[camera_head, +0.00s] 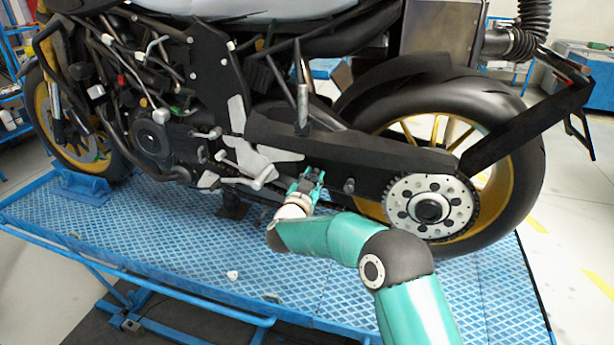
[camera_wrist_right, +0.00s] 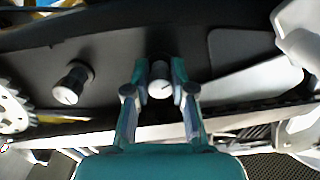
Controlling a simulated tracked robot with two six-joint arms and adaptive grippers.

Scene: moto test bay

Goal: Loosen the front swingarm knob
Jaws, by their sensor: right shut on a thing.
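The front swingarm knob (camera_wrist_right: 159,82) is a small pale-ended cylinder on the side of the black swingarm (camera_head: 375,154). My right gripper (camera_head: 314,176) reaches up to the swingarm and hides this knob in the head view. In the right wrist view, my right gripper (camera_wrist_right: 159,92) has one finger on each side of the knob and is shut on it. The rear knob (camera_head: 349,186) stands free on the swingarm, nearer the sprocket; it also shows in the right wrist view (camera_wrist_right: 73,83). My left gripper is not in view.
The sprocket (camera_head: 447,207) and rear tyre (camera_head: 525,175) are to the right of my gripper. A footpeg lever (camera_head: 262,179) is close on its left.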

